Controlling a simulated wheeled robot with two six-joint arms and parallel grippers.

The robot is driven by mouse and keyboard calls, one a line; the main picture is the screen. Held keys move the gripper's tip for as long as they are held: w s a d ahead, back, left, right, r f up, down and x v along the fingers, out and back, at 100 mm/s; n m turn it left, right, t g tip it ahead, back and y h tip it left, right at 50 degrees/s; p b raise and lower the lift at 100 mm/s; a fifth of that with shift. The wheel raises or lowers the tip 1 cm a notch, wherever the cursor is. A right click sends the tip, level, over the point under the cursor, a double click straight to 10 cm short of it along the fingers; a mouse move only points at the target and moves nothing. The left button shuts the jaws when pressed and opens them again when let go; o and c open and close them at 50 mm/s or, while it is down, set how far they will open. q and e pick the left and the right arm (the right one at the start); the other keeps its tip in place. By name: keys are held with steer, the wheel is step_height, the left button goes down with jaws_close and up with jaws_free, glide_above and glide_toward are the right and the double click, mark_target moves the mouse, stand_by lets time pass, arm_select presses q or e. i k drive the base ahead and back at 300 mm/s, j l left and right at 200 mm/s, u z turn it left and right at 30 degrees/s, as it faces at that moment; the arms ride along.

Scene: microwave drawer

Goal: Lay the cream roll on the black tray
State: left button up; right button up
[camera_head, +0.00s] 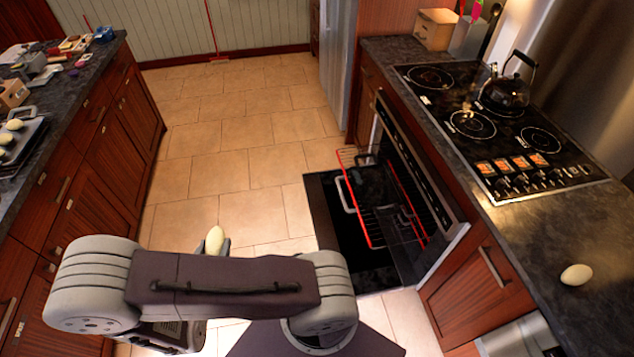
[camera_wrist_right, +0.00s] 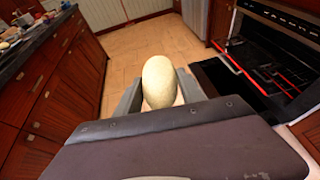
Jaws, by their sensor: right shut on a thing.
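A pale cream roll (camera_head: 215,240) is held upright between the fingers of my right gripper (camera_head: 217,247), above the floor between the counters. In the right wrist view the cream roll (camera_wrist_right: 163,82) stands between the two grey fingers of the right gripper (camera_wrist_right: 162,95). Another cream-coloured roll (camera_head: 576,274) lies alone on the right counter. The held roll is well apart from the tray. My left gripper is not in view.
The oven door (camera_head: 335,215) is open and low on the right, with a red-edged rack (camera_head: 372,205) pulled out. A kettle (camera_head: 505,93) stands on the cooktop. Small items (camera_head: 75,45) crowd the left counter's far end. The tiled floor (camera_head: 240,150) between is clear.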

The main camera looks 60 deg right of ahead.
mark_target(367, 178)
steer(key=i+j+z, duration=0.2)
steer(key=i, duration=0.15)
steer(key=i+j+z, duration=0.2)
steer(key=i, duration=0.15)
steer(key=i+l+z, duration=0.3)
steer(key=i+z, duration=0.65)
steer(key=i, duration=0.15)
steer(key=i+z, duration=0.7)
steer(key=z, duration=0.25)
steer(key=i+z, duration=0.25)
steer(key=z, duration=0.25)
steer(key=i+j+z, duration=0.1)
steer(key=z, duration=0.35)
steer(key=i+j+z, duration=0.25)
steer(key=z, duration=0.25)
steer(key=i+j+z, duration=0.2)
steer(key=z, duration=0.25)
steer(key=i+j+z, duration=0.1)
steer(key=z, duration=0.2)
steer(key=i+j, duration=0.05)
steer(key=i, duration=0.05)
